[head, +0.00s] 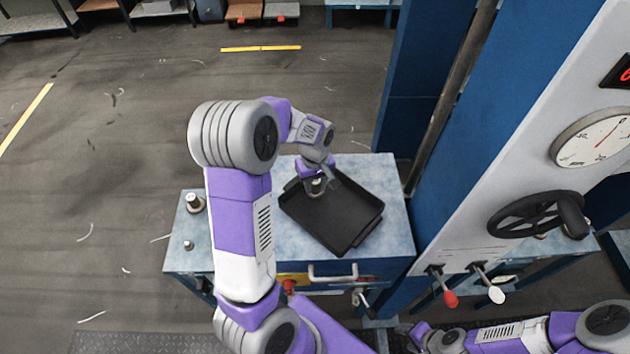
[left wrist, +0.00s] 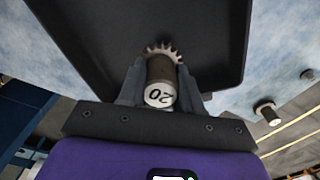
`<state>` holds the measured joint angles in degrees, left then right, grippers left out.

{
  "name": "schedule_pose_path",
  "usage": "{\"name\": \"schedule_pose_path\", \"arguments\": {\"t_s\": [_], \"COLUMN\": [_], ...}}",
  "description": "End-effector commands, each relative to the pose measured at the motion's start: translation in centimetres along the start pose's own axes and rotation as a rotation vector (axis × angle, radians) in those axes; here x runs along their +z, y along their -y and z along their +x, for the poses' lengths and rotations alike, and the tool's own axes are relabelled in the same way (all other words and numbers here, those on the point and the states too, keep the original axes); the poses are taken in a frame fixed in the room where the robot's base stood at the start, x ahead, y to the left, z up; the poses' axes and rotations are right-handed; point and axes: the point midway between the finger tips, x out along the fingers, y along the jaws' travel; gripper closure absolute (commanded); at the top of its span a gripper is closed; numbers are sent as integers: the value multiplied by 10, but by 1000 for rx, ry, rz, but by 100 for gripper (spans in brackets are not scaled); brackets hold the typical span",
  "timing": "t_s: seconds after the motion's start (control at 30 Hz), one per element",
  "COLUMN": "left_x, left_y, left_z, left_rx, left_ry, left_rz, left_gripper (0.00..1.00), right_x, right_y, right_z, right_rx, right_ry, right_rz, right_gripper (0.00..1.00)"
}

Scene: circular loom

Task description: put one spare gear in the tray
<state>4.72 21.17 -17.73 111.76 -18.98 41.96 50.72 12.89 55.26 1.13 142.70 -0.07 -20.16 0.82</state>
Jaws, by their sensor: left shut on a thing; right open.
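My left gripper (head: 318,186) is shut on a spare gear, over the far-left part of the black tray (head: 350,222). In the left wrist view the gear (left wrist: 160,82) shows a toothed grey rim, a brown hub and a white end marked 20, between the two fingers. The dark tray (left wrist: 215,60) lies behind it; I cannot tell whether the gear touches its floor. Two other spare gears stand on the table's left side, a larger one (head: 195,203) and a smaller one (head: 188,245). My right gripper (head: 418,334) is at the bottom edge, open, away from the table.
The tray sits on a blue-grey table (head: 385,172) with a handle (head: 333,273) on its front. To the right stands the blue and white machine with a black handwheel (head: 538,214), a dial (head: 592,138) and red and white levers. The table's left part between gears and tray is clear.

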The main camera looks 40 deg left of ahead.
Motion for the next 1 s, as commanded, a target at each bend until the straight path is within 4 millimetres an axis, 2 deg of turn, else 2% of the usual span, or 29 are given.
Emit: {"name": "schedule_pose_path", "arguments": {"t_s": [0.03,0.2,0.63,0.97,1.0], "left_x": [0,0,0,0,0], "left_y": [0,0,0,0,0], "left_z": [8,17,17,25,25], "left_rx": [0,1,1,0,0], "left_ry": [0,0,0,0,0], "left_rz": [1,1,0,0,0], "left_gripper": [100,100,100,100,64], "right_x": [0,0,0,-1,-1], "right_y": [-3,-5,-5,-7,-7], "right_z": [7,12,12,18,18], "right_rx": [0,0,0,0,0], "right_ry": [0,0,0,0,0], "right_rz": [0,0,0,0,0], "right_gripper": [48,48,48,48,48]}}
